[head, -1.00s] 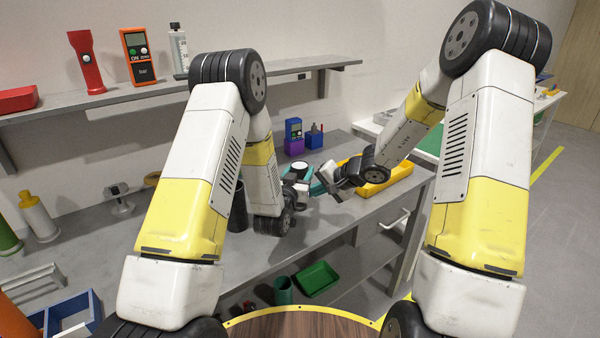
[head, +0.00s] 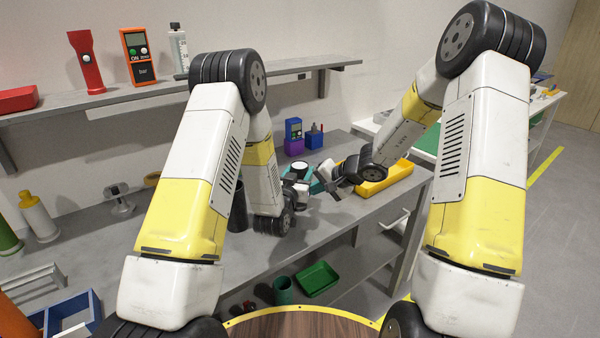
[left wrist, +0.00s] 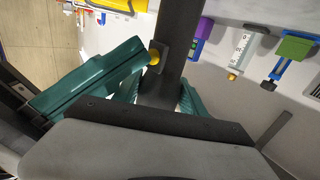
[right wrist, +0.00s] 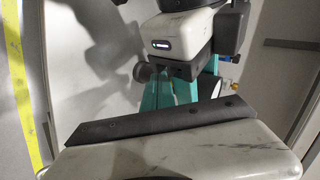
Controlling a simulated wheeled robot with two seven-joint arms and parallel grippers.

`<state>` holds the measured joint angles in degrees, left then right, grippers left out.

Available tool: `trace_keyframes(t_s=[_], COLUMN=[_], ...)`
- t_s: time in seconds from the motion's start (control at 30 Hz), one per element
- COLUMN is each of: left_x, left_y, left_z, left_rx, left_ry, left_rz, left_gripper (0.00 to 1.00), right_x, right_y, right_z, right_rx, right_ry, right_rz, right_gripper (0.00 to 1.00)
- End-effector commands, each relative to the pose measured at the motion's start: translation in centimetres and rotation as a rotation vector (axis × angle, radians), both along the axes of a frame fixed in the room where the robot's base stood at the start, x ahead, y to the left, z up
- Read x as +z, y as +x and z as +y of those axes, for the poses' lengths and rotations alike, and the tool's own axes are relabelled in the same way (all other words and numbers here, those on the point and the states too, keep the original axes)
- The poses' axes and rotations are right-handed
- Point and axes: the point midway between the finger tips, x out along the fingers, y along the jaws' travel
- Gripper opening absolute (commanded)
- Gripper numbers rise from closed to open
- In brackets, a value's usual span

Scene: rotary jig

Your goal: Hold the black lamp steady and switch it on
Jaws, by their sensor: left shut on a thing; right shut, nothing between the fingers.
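The black lamp (left wrist: 168,80) shows in the left wrist view as a dark shaft with a round yellow button (left wrist: 154,58) on its side. My left gripper (left wrist: 160,98) is shut on the shaft, with one teal finger on each side. It also shows in the head view (head: 315,186). My right gripper (left wrist: 143,47) is shut and empty. Its teal fingertips are right beside the yellow button; I cannot tell whether they touch it. In the right wrist view its fingers (right wrist: 168,76) point at my left gripper's white body, which hides most of the lamp.
A yellow tray (head: 397,178) stands behind my right gripper on the grey bench. A purple and blue device (head: 294,138) is at the back. A red torch (head: 87,62) and an orange meter (head: 138,57) stand on the wall shelf. A green tray (head: 318,279) is lower down.

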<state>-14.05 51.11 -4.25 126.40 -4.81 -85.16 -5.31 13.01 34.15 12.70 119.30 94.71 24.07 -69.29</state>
Motion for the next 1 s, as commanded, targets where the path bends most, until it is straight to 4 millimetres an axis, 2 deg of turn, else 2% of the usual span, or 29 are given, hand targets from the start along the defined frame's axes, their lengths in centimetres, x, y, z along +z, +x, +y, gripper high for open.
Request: trace_keyframes(t_s=[1.0], left_x=[-0.03], left_y=[-0.06], left_z=[-0.13], left_rx=[-0.003], left_ry=[-0.001], left_rz=[0.001], left_gripper=[0.04], right_x=[0.11], right_y=[0.65], right_z=[0.45], right_rx=[0.002], right_ry=[0.001], right_rz=[-0.002], right_gripper=[0.0])
